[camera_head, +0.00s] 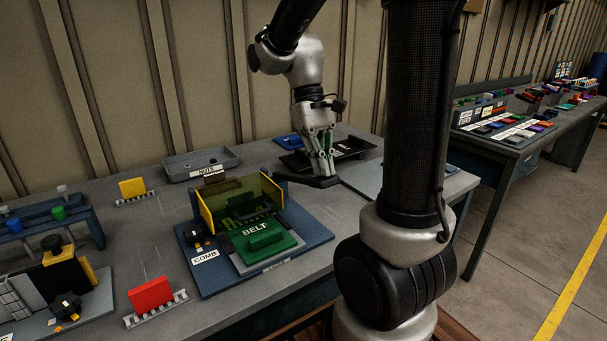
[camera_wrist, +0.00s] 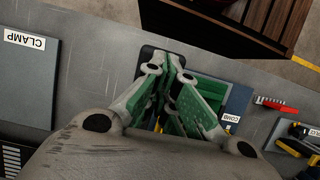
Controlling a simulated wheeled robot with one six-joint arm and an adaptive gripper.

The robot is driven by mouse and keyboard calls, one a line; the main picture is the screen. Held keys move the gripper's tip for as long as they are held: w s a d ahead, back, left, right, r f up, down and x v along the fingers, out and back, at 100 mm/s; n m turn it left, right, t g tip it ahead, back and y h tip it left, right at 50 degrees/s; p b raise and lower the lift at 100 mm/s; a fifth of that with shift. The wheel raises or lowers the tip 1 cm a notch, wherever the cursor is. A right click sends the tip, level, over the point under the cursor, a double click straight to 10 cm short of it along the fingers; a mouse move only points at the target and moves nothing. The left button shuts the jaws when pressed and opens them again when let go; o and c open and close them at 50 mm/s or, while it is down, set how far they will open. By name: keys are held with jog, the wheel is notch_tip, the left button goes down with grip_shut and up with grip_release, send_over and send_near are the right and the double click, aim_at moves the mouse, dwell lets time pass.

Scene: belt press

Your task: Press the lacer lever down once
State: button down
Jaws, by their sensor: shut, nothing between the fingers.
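The belt press is a blue base (camera_head: 310,238) with a green block labelled BELT (camera_head: 262,243) and a yellow see-through guard (camera_head: 212,206) behind it. A dark flat paddle (camera_head: 300,181), which looks like the lacer lever, sticks out at the press's right rear. My gripper (camera_head: 327,174) is shut and empty, pointing down with its tips at or just above this paddle; I cannot tell whether they touch. In the wrist view, my gripper's fingertips (camera_wrist: 174,62) lie over a black pad (camera_wrist: 147,56), and the fingers hide part of the press.
A grey NUTS tray (camera_head: 200,163) stands behind the press, and a black tray (camera_head: 352,150) stands behind my gripper. A red block (camera_head: 150,293) and a yellow block (camera_head: 132,187) stand on the left. A grey plate labelled CLAMP (camera_wrist: 22,85) lies left in the wrist view.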

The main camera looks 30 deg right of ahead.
jog(key=shift+v, duration=2.5)
jog(key=shift+w, duration=0.1)
jog(key=shift+w+f+t, duration=0.15)
jog(key=shift+f+t, duration=0.1)
jog(key=shift+f, duration=0.3)
jog(key=shift+w+f+t, duration=0.15)
jog(key=shift+f+t, duration=0.1)
jog(key=shift+f, duration=0.35)
jog(key=shift+s+a+f+t, duration=0.1)
jog(key=shift+s+f+t, duration=0.15)
jog(key=shift+s+t, duration=0.3)
jog(key=s+r+t, duration=0.3)
jog(key=s+t, duration=0.3)
jog(key=s, duration=0.3)
jog(key=shift+s+a, duration=0.35)
jog(key=shift+a, duration=0.1)
